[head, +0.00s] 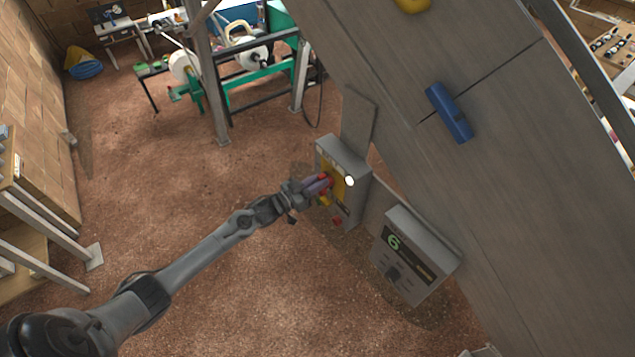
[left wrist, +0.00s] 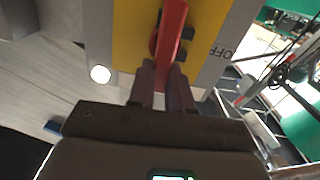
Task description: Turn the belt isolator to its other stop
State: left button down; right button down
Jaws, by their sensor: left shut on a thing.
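The belt isolator is a grey box (head: 350,160) with a yellow front plate, fixed at the edge of the large grey panel in the head view. Its red handle (left wrist: 170,30) stands out against the yellow plate (left wrist: 131,35) in the left wrist view, with the letters "OFF" partly readable to the right. My left gripper (left wrist: 164,72) is shut on the red handle, one finger on each side. In the head view my left gripper (head: 318,184) reaches the front of the box and covers part of the handle. My right gripper is not in view.
A grey control box (head: 415,255) with a green 6 and a dark knob is right of the isolator. A blue handle-like piece (head: 449,112) lies on the grey panel (head: 500,160). A green machine (head: 262,75) stands behind. Brown floor (head: 160,190) is open on the left.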

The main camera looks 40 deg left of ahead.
pick_arm(q)
jog(key=shift+w+a+f+n+p, duration=0.1)
jog(key=shift+a+f+n+p, duration=0.35)
jog(key=shift+n, duration=2.45)
jog(key=shift+w+a+f+n+p, duration=0.1)
jog(key=shift+a+f+n+p, duration=0.4)
jog(key=shift+n, duration=2.4)
jog(key=shift+w+a+f+n+p, duration=0.1)
jog(key=shift+a+f+n+p, duration=0.35)
jog(key=shift+n, duration=2.45)
jog(key=shift+d+f, duration=0.1)
jog(key=shift+d, duration=0.05)
jog(key=c, duration=1)
grip_release()
jog(key=shift+w, duration=0.1)
jog(key=shift+c, duration=0.2)
